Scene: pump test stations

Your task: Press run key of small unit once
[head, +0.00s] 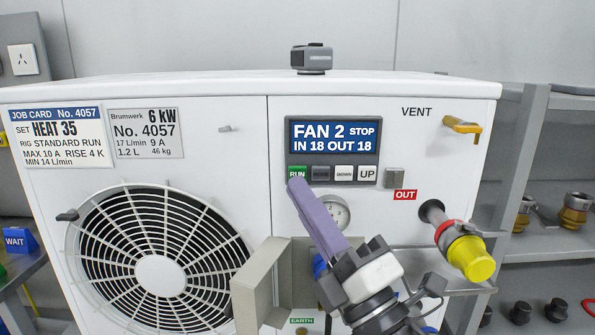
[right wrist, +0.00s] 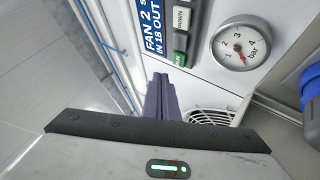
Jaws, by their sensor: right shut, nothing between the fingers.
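The white unit (head: 390,240) with rating plate No. 4057, 6 kW (head: 145,133) fills the head view. Its display (head: 334,135) reads FAN 2 STOP, IN 18 OUT 18. The green RUN key (head: 297,173) is leftmost in the row under the display; it also shows in the right wrist view (right wrist: 180,58). My right gripper (head: 298,184) is shut and empty, its purple fingers pointing at the panel. The fingertips overlap the RUN key's lower edge in the head view; I cannot tell whether they touch it. My left gripper is not in view.
A pressure gauge (head: 336,212) sits just below the keys. A grey bracket (head: 258,285) stands left of my right gripper. A yellow-capped pipe (head: 470,257) and the yellow vent handle (head: 462,125) stick out at right. The round fan grille (head: 110,255) is at left.

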